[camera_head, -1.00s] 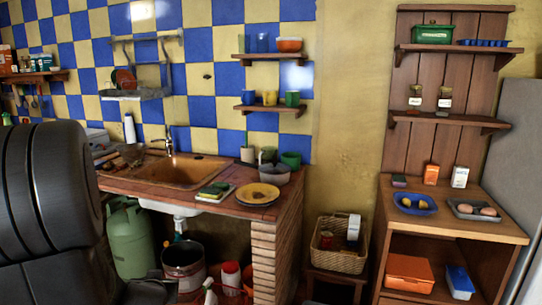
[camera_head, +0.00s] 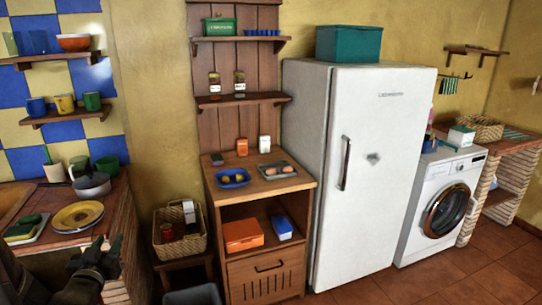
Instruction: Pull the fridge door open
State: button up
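The white fridge (camera_head: 368,180) stands right of the middle in the head view. Its door is shut, with a dark vertical handle (camera_head: 345,163) on the door's left side. My gripper (camera_head: 97,262) is at the lower left, dark and partly blended with my arm, in front of the brick counter. It is well to the left of the fridge and apart from the handle. I cannot make out whether its fingers are open or shut.
A wooden cabinet (camera_head: 262,188) with trays stands directly left of the fridge. A washing machine (camera_head: 440,205) stands to its right. A green box (camera_head: 348,42) sits on top of the fridge. A basket (camera_head: 180,232) is left of the cabinet. The tiled floor (camera_head: 440,282) in front is clear.

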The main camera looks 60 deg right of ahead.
aim_at(378, 117)
jog(key=k+l+z, duration=0.15)
jog(key=l+z, duration=0.25)
jog(key=l, duration=0.6)
jog(key=l+z, duration=0.35)
jog(key=l, duration=1.55)
jog(key=k, duration=0.05)
